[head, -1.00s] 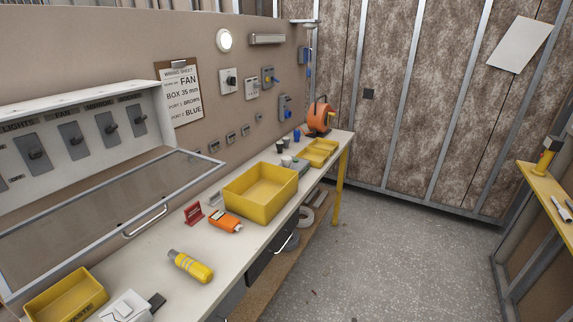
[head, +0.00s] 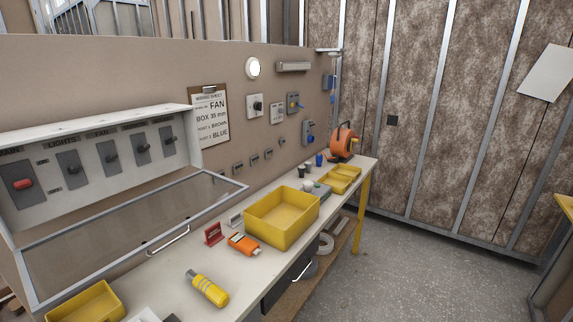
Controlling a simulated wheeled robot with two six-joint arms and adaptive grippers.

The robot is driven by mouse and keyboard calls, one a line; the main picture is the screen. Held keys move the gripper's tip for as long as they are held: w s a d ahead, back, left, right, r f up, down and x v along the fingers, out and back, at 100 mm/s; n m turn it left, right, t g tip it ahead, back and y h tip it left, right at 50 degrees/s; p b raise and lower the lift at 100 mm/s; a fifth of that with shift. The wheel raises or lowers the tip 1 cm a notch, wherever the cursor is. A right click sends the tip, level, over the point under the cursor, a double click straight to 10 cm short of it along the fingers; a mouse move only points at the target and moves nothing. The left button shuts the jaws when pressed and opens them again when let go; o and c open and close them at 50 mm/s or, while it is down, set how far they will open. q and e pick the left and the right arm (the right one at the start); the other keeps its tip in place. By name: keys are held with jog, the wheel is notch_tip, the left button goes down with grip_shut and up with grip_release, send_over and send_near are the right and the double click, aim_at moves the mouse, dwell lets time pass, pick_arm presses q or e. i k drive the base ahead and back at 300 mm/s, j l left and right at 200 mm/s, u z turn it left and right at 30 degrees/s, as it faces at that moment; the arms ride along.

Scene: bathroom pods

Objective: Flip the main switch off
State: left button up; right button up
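The switch panel (head: 98,170) is a pale box on the wall at the left. The main switch (head: 23,185) is at its left end, a dark plate with a red handle; its label above is partly cut off. To its right are several dark switches, among them the lights switch (head: 73,169) and the fan switch (head: 107,162). The panel's glazed cover (head: 130,230) hangs open below it, with a metal handle (head: 167,240). Neither of my grippers is in view.
The bench (head: 262,262) carries a yellow bin (head: 282,217), a yellow-banded tool (head: 207,287), an orange device (head: 243,244), and a yellow waste bin (head: 86,303). An orange reel (head: 343,140) stands at the far end. The floor (head: 410,270) right of the bench is clear.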

aim_at(25, 184)
jog(key=u, duration=1.25)
